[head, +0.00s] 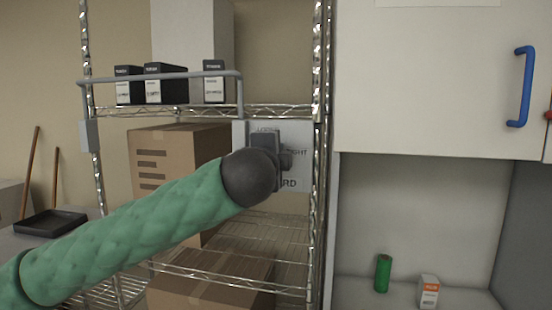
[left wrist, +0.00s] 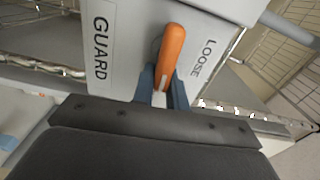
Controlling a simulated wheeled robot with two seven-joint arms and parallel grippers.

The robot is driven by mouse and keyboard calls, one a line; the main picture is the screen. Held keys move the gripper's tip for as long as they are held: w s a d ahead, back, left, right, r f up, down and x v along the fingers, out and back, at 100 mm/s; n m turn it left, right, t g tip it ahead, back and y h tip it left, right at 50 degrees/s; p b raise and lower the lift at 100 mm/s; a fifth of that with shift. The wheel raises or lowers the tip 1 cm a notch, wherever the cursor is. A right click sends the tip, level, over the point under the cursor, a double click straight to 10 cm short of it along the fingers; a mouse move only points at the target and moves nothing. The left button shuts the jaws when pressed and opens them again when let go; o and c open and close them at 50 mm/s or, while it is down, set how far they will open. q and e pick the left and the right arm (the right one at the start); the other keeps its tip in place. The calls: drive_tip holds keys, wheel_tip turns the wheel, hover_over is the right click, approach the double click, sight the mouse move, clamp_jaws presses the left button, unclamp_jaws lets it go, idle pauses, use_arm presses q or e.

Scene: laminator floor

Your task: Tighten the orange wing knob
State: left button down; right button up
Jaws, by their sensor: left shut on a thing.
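The orange wing knob (left wrist: 172,46) shows in the left wrist view, standing out from a light grey plate (left wrist: 128,40) marked GUARD and LOOSE. My left gripper (left wrist: 163,88) is shut on the knob, with a blue-grey finger on each side of its near end. In the head view my left arm reaches to the same plate (head: 301,180) on the wire rack, and my left gripper (head: 287,160) hides the knob there. My right gripper is in neither view.
A grey guard rail (head: 165,77) crosses the wire rack above the plate, in front of several dark boxes (head: 166,84). Cardboard boxes (head: 160,160) stand behind my left arm. A white cabinet (head: 430,80) with a blue handle (head: 525,87) is at right.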

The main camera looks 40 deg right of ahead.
use_arm(q)
drive_tip(key=shift+f+m, duration=0.2)
drive_tip(key=shift+m, duration=0.2)
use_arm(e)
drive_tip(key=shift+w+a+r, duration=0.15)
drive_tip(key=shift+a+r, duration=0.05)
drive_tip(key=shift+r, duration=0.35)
use_arm(q)
drive_tip(key=c, duration=1.4)
unclamp_jaws()
drive_tip(key=shift+a, duration=0.1)
